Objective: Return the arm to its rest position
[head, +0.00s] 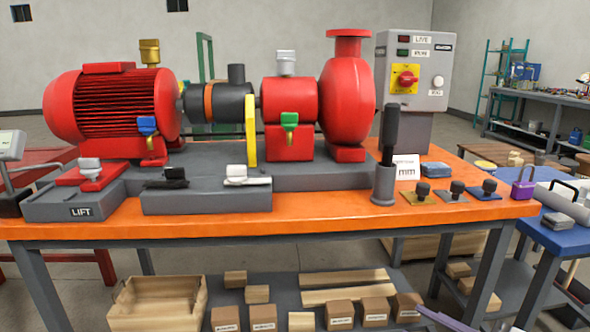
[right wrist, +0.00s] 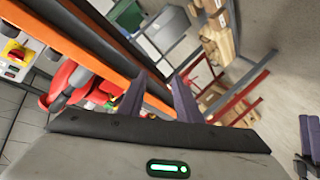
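My right gripper (right wrist: 161,84) shows in the right wrist view with its two purple fingers apart and nothing between them. In the head view a purple finger-like part (head: 445,318), probably of the right gripper, shows at the bottom edge, low in front of the bench. My left gripper is not seen in the head view.
An orange-topped bench (head: 300,222) carries the red motor (head: 115,105), the red pump (head: 347,95) and a control box (head: 414,70). Its lower shelf holds boxes and a wooden crate (head: 157,303). A blue side table (head: 560,240) stands at the right.

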